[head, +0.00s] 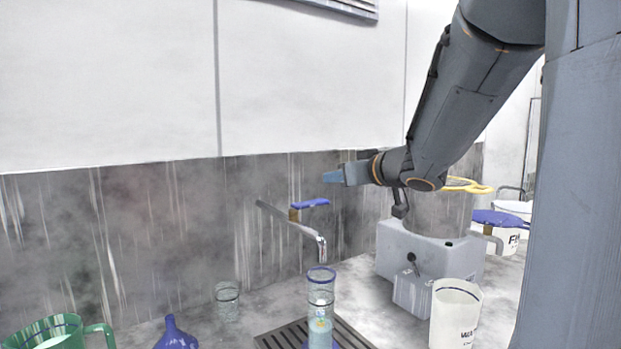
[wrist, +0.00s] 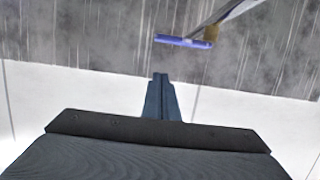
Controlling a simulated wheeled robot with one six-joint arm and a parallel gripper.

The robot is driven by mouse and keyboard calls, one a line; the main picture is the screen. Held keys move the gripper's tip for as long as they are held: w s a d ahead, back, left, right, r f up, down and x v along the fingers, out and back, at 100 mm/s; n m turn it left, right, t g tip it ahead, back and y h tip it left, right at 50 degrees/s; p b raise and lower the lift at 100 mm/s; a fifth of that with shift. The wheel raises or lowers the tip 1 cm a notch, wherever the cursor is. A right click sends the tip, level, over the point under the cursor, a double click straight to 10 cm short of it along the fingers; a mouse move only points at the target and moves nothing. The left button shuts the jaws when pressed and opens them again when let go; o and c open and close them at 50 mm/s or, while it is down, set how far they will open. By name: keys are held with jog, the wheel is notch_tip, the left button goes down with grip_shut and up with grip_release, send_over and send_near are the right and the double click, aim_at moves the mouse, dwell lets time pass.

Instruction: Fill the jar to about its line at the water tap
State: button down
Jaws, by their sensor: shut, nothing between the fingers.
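A tall clear jar (head: 320,295) with a blue rim stands upright on the drain grate, beneath the tap's spout. Something pale shows in its lower part; I cannot make out its line or the exact level. The water tap (head: 308,238) sticks out from the grey wall, with a blue lever (head: 311,203) on top. The lever also shows at the top of the wrist view (wrist: 183,41). My gripper (head: 332,177) is shut and empty, above and slightly right of the lever, apart from it. Its closed fingers (wrist: 160,77) show in the wrist view.
A dark slotted drain grate (head: 272,341) lies under the jar. A smaller clear glass (head: 227,303), a blue bottle (head: 176,337) and a green jug (head: 50,334) stand left. A white tub (head: 455,312) and a pale machine (head: 450,259) stand right.

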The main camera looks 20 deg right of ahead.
aim_at(311, 204)
jog(key=shift+w+a+f, duration=0.1)
jog(key=shift+w+f, duration=0.4)
jog(key=shift+f, duration=0.3)
jog(key=shift+w+a+f, duration=0.1)
jog(key=shift+w+f, duration=0.45)
jog(key=shift+f, duration=0.25)
jog(key=shift+w+a+f, duration=0.1)
jog(key=shift+w+f, duration=0.4)
jog(key=shift+f, duration=0.3)
